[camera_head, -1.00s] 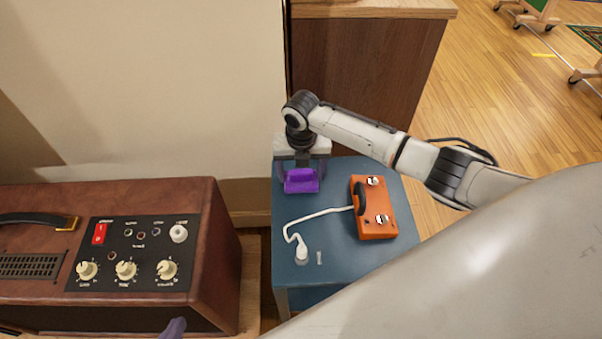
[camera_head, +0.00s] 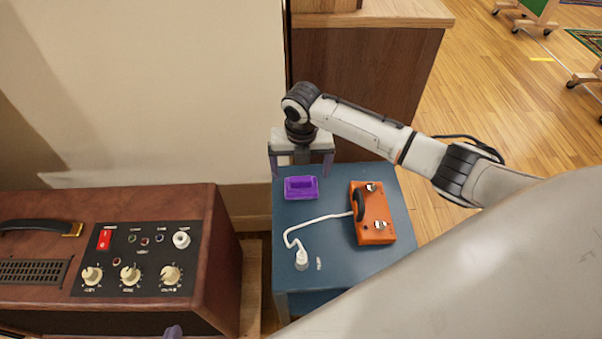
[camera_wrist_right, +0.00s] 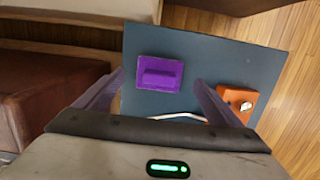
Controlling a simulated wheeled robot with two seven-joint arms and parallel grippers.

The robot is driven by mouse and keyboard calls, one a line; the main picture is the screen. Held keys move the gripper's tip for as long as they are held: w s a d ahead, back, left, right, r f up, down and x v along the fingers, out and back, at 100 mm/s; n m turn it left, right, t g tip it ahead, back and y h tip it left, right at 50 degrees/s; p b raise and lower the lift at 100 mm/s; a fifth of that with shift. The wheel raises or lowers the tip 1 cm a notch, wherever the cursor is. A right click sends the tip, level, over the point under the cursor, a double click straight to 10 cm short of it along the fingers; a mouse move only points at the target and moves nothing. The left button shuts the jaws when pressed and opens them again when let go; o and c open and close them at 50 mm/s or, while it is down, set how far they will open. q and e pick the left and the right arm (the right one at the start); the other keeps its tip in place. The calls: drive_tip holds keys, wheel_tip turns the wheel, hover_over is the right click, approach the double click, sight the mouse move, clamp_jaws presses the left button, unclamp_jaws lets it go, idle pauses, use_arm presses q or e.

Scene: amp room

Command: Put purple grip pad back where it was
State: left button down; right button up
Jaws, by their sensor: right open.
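The purple grip pad (camera_head: 301,188) lies flat on the blue table (camera_head: 345,269), near its far left corner. It also shows whole in the right wrist view (camera_wrist_right: 160,72), its raised grip bar facing up. My right gripper (camera_head: 301,174) is open and empty above the far side of the pad, its fingers spread wider than the pad. In the wrist view the pad lies ahead, roughly between the fingers and apart from them. Only a small purple tip of my left gripper (camera_head: 173,331) shows at the bottom edge, so its jaws are hidden.
An orange pedal box (camera_head: 373,226) lies right of the pad, joined by a white cable (camera_head: 318,217) to a white plug (camera_head: 301,260). A brown amplifier (camera_head: 215,248) with knobs stands at the left. A wooden cabinet (camera_head: 365,75) stands behind the table.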

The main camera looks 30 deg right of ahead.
sight(301, 181)
drive_tip(key=r, duration=0.2)
drive_tip(key=r+p, duration=0.1)
drive_tip(key=r, duration=0.3)
drive_tip(key=shift+s+a+r+p, duration=0.2)
drive_tip(key=shift+s+p, duration=0.1)
drive_tip(key=shift+p, duration=0.05)
drive_tip(key=shift+s+r, duration=0.1)
drive_tip(key=shift+r, duration=0.3)
